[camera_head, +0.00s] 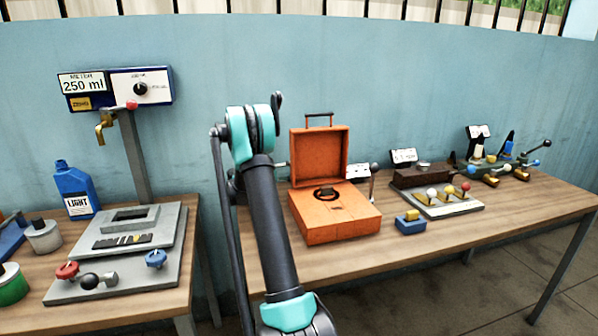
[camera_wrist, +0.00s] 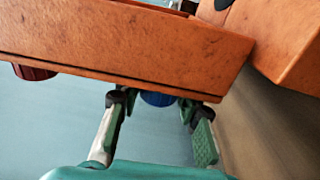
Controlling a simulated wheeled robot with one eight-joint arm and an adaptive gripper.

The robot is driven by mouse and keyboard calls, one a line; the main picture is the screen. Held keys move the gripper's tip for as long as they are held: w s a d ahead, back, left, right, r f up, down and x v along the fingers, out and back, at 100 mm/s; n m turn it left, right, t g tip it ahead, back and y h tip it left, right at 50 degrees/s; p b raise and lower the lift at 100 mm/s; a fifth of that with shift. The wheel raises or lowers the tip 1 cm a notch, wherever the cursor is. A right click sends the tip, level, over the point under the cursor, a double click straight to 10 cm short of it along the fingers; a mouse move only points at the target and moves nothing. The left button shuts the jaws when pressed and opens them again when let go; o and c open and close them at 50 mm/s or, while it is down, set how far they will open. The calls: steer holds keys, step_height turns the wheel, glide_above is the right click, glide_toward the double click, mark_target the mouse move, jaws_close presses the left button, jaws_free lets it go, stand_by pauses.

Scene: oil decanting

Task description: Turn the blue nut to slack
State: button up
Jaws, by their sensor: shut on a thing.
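The blue nut (camera_wrist: 158,99) sits at the edge of the orange case (camera_wrist: 120,55) in the wrist view, partly hidden by the case. My gripper (camera_wrist: 156,104) has one finger on each side of the blue nut and is shut on it. The fingertips partly pass behind the case's edge, so the exact contact is hard to see. A red nut (camera_wrist: 35,72) sits farther left along the same case. In the head view the orange case (camera_head: 335,222) stands open on the table; my gripper and the blue nut are hidden there.
The wooden table (camera_head: 470,238) holds a small blue and yellow block (camera_head: 410,222) and a lever panel (camera_head: 450,208) right of the case. Left, another table has a grey panel (camera_head: 120,275) with red and blue knobs and a blue bottle (camera_head: 75,190). A wall stands close behind.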

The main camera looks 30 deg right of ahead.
steer(key=y, duration=0.3)
steer(key=shift+t+y, duration=0.3)
steer(key=shift+y, duration=0.1)
steer(key=shift+t+y, duration=0.4)
steer(key=shift+y, duration=1.2)
steer(key=shift+f, duration=0.1)
steer(key=o, duration=1.2)
steer(key=shift+a, duration=0.1)
steer(key=v, duration=1.2)
